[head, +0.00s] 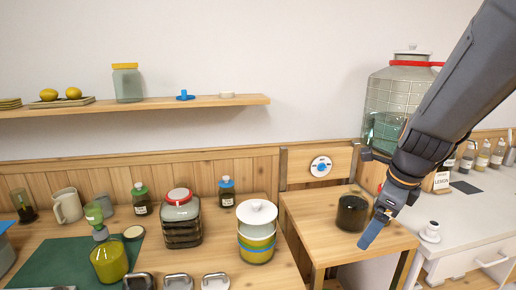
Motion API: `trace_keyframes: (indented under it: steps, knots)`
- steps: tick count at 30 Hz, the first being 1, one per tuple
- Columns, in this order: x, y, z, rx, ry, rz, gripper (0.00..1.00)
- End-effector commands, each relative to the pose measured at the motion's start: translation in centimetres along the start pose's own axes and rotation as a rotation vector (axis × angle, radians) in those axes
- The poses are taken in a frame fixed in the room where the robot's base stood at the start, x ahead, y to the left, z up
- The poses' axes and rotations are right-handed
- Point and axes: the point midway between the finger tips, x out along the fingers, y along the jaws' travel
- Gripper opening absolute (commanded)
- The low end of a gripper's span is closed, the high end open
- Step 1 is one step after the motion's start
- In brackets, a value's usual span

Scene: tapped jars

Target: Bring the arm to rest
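My arm reaches in from the upper right, bent downward. My gripper (367,196) is in front of the small wooden stand (318,238) at the right. Its two fingers are spread wide apart, and nothing shows clamped between them. A dark cup (352,213) stands on the stand just left of the lower finger; whether they touch cannot be told. A large glass jar (392,95) with a red band and white lid is partly hidden behind my arm.
A wooden counter at left holds a lidded jar (181,220), a white-lidded striped pot (256,232), a green pump bottle (108,258) and small bottles. A wall shelf (190,103) is above. A white counter (455,222) with bottles lies right.

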Motion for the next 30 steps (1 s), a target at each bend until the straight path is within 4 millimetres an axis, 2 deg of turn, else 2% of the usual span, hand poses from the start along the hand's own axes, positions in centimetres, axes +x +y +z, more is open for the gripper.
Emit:
trace_keyframes:
  steps: [7,18,21,24,30]
  knots:
    - [2.2,5.0,0.5,-0.674,0.034,0.062,0.97]
    - [4.8,12.5,0.0,-1.792,0.015,0.188,0.97]
    - [5.2,13.8,-0.2,-2.005,-0.001,0.213,0.97]
    - [5.4,14.6,-0.4,-2.146,-0.014,0.228,0.97]
    - [5.5,15.0,-0.5,-2.222,-0.021,0.238,0.97]
